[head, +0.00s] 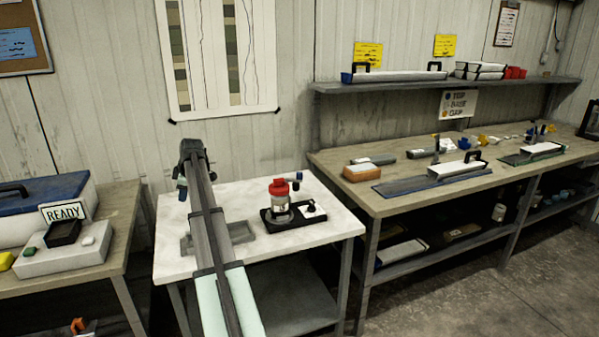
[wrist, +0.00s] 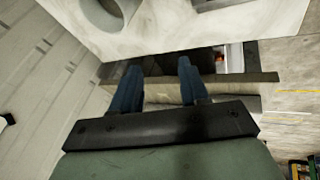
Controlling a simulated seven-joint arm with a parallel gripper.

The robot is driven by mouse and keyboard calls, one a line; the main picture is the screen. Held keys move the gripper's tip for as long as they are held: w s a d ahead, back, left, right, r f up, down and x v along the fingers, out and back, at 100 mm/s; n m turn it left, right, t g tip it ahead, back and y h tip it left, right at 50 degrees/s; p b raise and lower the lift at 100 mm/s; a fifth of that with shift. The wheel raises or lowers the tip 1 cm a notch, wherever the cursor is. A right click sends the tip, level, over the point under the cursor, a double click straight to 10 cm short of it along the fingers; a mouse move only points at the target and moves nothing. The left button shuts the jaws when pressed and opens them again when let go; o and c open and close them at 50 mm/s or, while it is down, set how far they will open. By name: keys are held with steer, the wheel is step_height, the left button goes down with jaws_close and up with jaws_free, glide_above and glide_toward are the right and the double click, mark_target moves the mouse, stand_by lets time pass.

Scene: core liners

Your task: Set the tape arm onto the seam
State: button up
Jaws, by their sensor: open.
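My gripper (head: 182,189) hangs at the far left side of the white-topped table, mostly hidden by my own arm in the head view. In the wrist view its two blue fingers (wrist: 157,68) are apart with nothing between them. On the right bench, a blue tray (head: 405,187) holds a long white-topped piece (head: 458,169), with a black handle-like arch (head: 475,158) at its right end. A similar green-based set (head: 532,153) lies farther right. I cannot tell which part is the tape arm, and the seam is too small to make out.
The white-topped table (head: 172,245) carries a grey tray (head: 188,246) and a red-capped jar (head: 280,194) on a black base. The wooden right bench (head: 405,207) is crowded with small items under a shelf (head: 400,84). A READY sign (head: 65,210) stands on the left bench.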

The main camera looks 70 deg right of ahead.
steer(key=s+d+r+m, duration=0.1)
steer(key=s+d+r, duration=0.1)
steer(key=s+d, duration=0.3)
steer(key=s+d+r, duration=0.1)
steer(key=s+d, duration=0.2)
steer(key=d, duration=0.5)
steer(key=m+g+y, duration=0.1)
steer(key=m+y, duration=0.1)
steer(key=y, duration=0.1)
glide_toward(302, 173)
steer(key=x, duration=0.9)
steer(key=shift+w+d+r, duration=0.1)
steer(key=shift+w+d, duration=0.05)
steer(key=shift+w, duration=0.2)
steer(key=shift+c, duration=0.4)
jaws_close()
